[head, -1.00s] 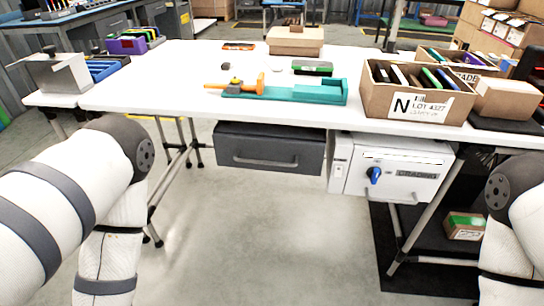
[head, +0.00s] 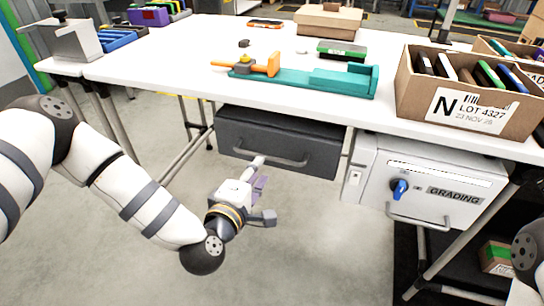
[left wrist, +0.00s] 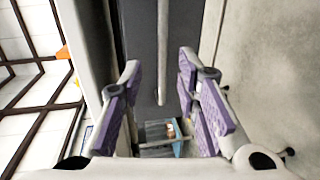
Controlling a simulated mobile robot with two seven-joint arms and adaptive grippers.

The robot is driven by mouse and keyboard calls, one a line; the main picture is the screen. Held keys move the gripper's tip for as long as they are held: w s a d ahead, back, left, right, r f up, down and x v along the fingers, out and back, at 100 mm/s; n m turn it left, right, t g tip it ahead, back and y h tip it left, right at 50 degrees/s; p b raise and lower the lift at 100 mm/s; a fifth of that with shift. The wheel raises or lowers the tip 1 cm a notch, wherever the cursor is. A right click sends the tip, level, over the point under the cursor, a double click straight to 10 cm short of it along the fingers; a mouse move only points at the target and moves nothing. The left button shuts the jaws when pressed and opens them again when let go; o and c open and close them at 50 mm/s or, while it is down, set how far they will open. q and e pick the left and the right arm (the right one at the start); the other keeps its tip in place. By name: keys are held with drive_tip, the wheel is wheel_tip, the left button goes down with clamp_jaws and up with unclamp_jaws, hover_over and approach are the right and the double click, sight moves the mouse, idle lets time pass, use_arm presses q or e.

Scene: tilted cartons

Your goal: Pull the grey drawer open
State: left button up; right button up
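The grey drawer (head: 290,143) hangs under the white table's front edge and looks closed. Its bar handle (head: 285,162) runs along the lower part of its front. My left gripper (head: 264,198) is open and empty, in front of the drawer and a little below the handle in the head view. In the left wrist view, the handle (left wrist: 163,50) stands upright against the dark drawer front (left wrist: 140,45), ahead of and between my spread purple-padded fingers (left wrist: 160,110), with no contact visible. My right gripper is out of view; only part of that arm shows at the right edge.
A white cabinet (head: 440,172) marked GRADING, with a blue knob (head: 399,188), hangs right of the drawer. On the white table (head: 200,62) are a teal fixture (head: 340,82) and a carton (head: 480,110) marked N. The floor before the drawer is clear.

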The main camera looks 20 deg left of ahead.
sight(268, 156)
use_arm(q)
drive_tip(key=w, duration=0.2)
drive_tip(key=w+f, duration=0.1)
drive_tip(key=w, duration=0.2)
drive_tip(key=w+f, duration=0.1)
drive_tip(key=w, duration=0.2)
drive_tip(key=shift+d+b, duration=0.15)
drive_tip(key=shift+b, duration=0.25)
clamp_jaws()
